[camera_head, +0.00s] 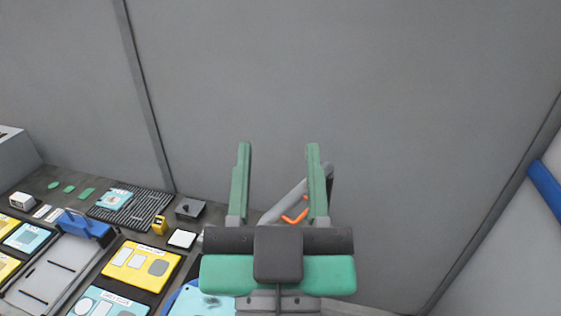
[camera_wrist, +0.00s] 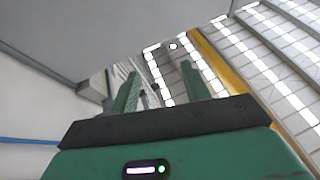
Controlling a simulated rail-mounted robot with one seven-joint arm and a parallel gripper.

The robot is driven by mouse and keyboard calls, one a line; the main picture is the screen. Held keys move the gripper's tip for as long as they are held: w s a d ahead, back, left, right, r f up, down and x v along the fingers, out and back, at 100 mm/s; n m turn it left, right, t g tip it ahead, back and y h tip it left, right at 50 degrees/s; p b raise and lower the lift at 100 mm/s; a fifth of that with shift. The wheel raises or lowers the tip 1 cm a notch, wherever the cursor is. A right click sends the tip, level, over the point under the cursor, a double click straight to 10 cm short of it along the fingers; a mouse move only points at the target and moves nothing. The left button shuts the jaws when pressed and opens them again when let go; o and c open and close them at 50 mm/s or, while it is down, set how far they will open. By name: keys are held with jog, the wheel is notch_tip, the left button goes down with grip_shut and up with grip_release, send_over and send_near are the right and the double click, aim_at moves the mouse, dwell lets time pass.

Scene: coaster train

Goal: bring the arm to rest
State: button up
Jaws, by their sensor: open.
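My gripper (camera_head: 278,165) is raised in front of the grey wall in the head view, its two green fingers spread apart and pointing up. Nothing is between the fingers. In the wrist view my gripper (camera_wrist: 158,80) also shows its fingers apart, with the wall, ceiling and roof lights beyond them. The fingers touch nothing that I can see.
A dark bench at the lower left holds yellow trays (camera_head: 143,265), a ribbed black mat (camera_head: 146,212), a blue-handled device (camera_head: 85,227) and small parts. An orange hooked thing (camera_head: 295,216) shows behind my gripper. Open space lies around the fingers before the wall (camera_head: 420,120).

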jog(key=s+r+t+p, duration=0.2)
jog(key=s+r+p, duration=0.2)
jog(key=r+p, duration=0.3)
notch_tip(320, 180, up, 6)
jog(key=shift+f+p, duration=0.25)
jog(key=shift+p, duration=0.05)
jog(key=shift+c, duration=0.5)
